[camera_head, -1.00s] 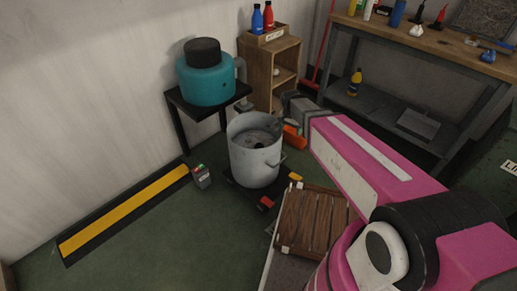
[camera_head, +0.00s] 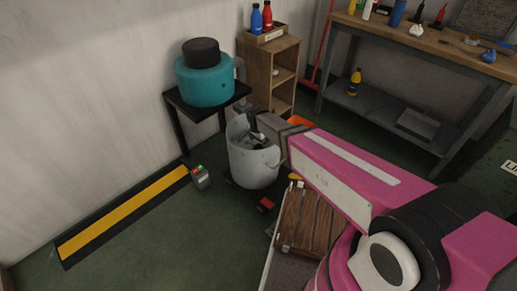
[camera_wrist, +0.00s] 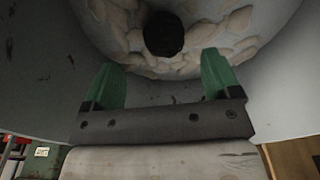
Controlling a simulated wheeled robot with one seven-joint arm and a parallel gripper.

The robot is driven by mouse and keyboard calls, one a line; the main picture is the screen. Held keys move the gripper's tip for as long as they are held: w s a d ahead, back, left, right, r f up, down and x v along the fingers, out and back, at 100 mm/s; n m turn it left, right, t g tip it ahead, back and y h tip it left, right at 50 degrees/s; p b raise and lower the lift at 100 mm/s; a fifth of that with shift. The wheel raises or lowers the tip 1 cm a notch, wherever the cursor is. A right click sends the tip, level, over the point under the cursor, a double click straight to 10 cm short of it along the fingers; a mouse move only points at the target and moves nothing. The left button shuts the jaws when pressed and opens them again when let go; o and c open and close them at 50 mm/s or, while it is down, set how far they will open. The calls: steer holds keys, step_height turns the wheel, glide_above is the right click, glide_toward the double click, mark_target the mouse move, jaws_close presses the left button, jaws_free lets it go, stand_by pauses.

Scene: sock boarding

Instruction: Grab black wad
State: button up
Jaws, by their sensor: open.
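The black wad (camera_wrist: 163,34) is a dark round lump in the wrist view, lying among pale, flat pieces at the bottom of the grey metal pot (camera_head: 254,166). My gripper (camera_wrist: 160,82) has two green fingers spread apart, with nothing between them. The wad shows just beyond the fingertips, roughly centred between them, and looks apart from them. In the head view my gripper (camera_head: 256,136) is at the pot's mouth, and the wad cannot be made out there.
A teal tank (camera_head: 206,82) with a black top stands on a dark stand behind the pot. A wooden shelf (camera_head: 283,75) and a workbench (camera_head: 440,42) are at the back. A slatted wooden crate (camera_head: 306,222) is in front. Green floor is open at left.

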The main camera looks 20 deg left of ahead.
mark_target(259, 145)
steer(key=f, duration=0.5)
steer(key=shift+w+a+f, duration=0.15)
steer(key=shift+w+f, duration=0.15)
steer(key=c, duration=1)
